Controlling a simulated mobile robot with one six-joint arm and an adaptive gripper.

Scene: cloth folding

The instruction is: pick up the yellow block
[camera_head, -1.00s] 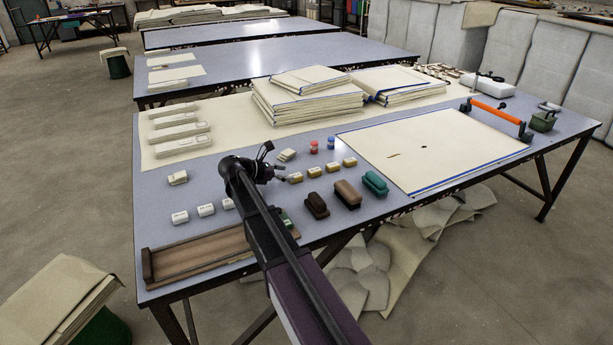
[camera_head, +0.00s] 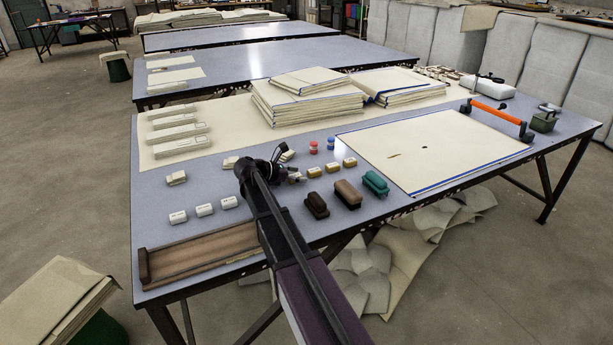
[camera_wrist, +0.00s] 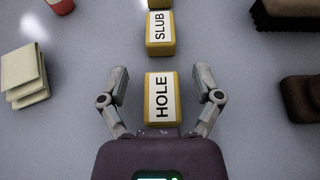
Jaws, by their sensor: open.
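Several yellow blocks with white labels stand in a row on the blue-grey table. In the wrist view the yellow block marked HOLE (camera_wrist: 160,98) lies between the spread fingers of my gripper (camera_wrist: 160,75), with a gap on each side. The yellow block marked SLUB (camera_wrist: 161,33) is just beyond it. In the head view my gripper (camera_head: 289,166) is at the left end of the row, partly hiding the nearest block. Other yellow blocks (camera_head: 333,168) stand clear to its right. My gripper is open and holds nothing.
Dark and brown brushes (camera_head: 347,194) and a green one (camera_head: 375,184) stand right of the gripper. White blocks (camera_head: 204,210) and a wooden tray (camera_head: 200,258) are to the left. Small cream pads (camera_wrist: 25,75) lie left of the fingers. Red (camera_head: 313,147) and blue spools stand behind.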

